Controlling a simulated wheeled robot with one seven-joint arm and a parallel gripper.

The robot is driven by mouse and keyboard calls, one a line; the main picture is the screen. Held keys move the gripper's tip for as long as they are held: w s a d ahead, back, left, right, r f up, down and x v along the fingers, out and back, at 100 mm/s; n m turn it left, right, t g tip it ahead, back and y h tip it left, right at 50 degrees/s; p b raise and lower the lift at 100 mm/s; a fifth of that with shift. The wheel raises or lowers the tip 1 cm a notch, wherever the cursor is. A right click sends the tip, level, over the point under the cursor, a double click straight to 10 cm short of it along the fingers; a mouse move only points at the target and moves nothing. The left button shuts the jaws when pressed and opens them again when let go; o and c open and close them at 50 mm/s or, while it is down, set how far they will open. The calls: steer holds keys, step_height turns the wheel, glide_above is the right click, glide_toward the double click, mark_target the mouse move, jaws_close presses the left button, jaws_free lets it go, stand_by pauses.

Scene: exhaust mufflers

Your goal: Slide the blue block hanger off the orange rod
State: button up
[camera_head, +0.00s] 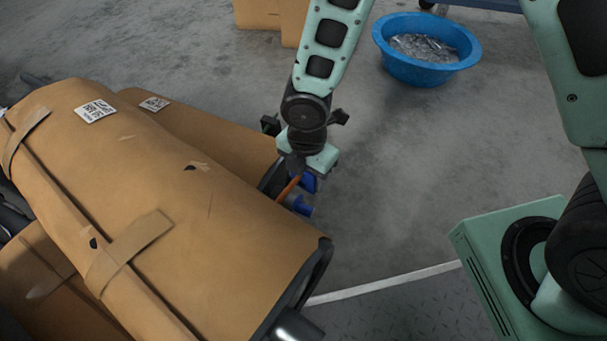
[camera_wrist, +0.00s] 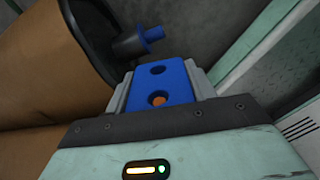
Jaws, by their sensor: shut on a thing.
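The blue block hanger (camera_wrist: 178,82) is between the two grey fingers of my gripper (camera_wrist: 160,88) in the wrist view. It has two holes; orange shows in the hole nearer my palm, so the rod appears to be in that hole. In the head view, my gripper (camera_head: 308,168) is at the end of the wrapped muffler, and the blue hanger (camera_head: 310,184) shows just below it, partly hidden. The orange rod (camera_head: 289,188) runs slantwise from the muffler end up toward the hanger. The rod's tip is hidden in the head view.
Brown-wrapped mufflers (camera_head: 190,200) fill the left side. A blue-tipped stub (camera_head: 299,205) sticks out close below the hanger; it also shows in the wrist view (camera_wrist: 150,36). A blue basin (camera_head: 427,50) stands on the floor behind.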

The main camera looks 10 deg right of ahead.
steer(key=shift+w+d+p, duration=1.4)
steer(key=shift+w+d, duration=0.45)
steer(key=shift+d, duration=0.2)
steer(key=shift+r, duration=0.1)
steer(key=w+d+r+m+p, duration=0.3)
steer(key=d+r+m+p, duration=0.2)
steer(key=d+r+m, duration=0.65)
steer(key=w+d+r+m+p, duration=0.3)
steer(key=d+r+m+p, duration=0.35)
steer(key=m, duration=0.85)
step_height(320, 180, up, 28)
steer(key=s+d+p, duration=0.1)
steer(key=s+p, duration=0.1)
steer(key=p, duration=3.2)
steer(key=shift+s+d+p, duration=0.2)
steer(key=shift+p, duration=0.15)
